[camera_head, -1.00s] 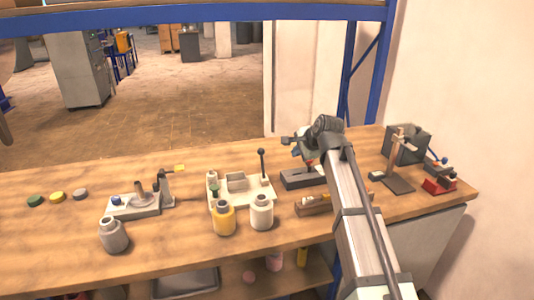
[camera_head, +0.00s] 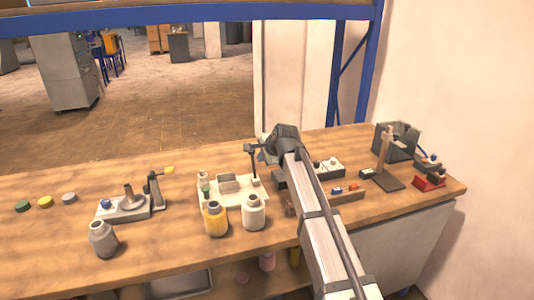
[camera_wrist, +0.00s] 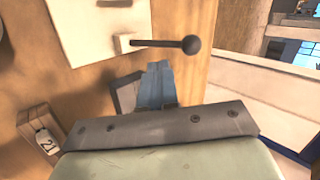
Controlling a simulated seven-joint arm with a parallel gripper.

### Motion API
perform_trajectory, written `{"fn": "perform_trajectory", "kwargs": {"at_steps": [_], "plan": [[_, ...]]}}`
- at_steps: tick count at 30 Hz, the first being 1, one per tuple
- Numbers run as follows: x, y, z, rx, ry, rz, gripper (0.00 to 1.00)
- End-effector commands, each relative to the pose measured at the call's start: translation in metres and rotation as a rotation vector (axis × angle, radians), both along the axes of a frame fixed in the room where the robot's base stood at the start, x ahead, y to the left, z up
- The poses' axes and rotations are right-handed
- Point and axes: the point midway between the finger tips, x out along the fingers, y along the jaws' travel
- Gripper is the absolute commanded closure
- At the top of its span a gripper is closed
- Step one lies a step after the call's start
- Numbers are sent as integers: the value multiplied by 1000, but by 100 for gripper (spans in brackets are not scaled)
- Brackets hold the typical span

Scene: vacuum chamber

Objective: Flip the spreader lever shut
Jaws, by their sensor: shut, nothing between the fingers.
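A black lever with a ball knob (camera_head: 249,148) stands upright on a pale fixture plate (camera_head: 218,198) in the middle of the bench. In the wrist view the lever (camera_wrist: 158,43) runs right from a small white block on the plate (camera_wrist: 90,25) to its dark ball. My gripper (camera_wrist: 158,66) is shut and empty, its fingertips just beside the lever with a small gap showing. In the head view my wrist (camera_head: 282,142) is just right of the knob; the fingers are mostly hidden there. I cannot tell from looks alone whether this is the spreader.
Another fixture (camera_head: 125,208) with a yellow-tipped handle stands left.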

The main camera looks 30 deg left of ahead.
Motion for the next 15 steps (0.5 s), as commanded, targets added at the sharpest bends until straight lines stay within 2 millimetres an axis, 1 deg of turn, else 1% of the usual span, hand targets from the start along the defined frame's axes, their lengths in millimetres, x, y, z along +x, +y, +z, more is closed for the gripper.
{"fn": "perform_trajectory", "kwargs": {"at_steps": [1,6,10,15], "plan": [[7,9,0,-1,1,1,100],[17,25,-1,0,-1,1,100],[20,30,-2,0,-1,1,100],[22,33,-2,1,-1,0,100]]}}
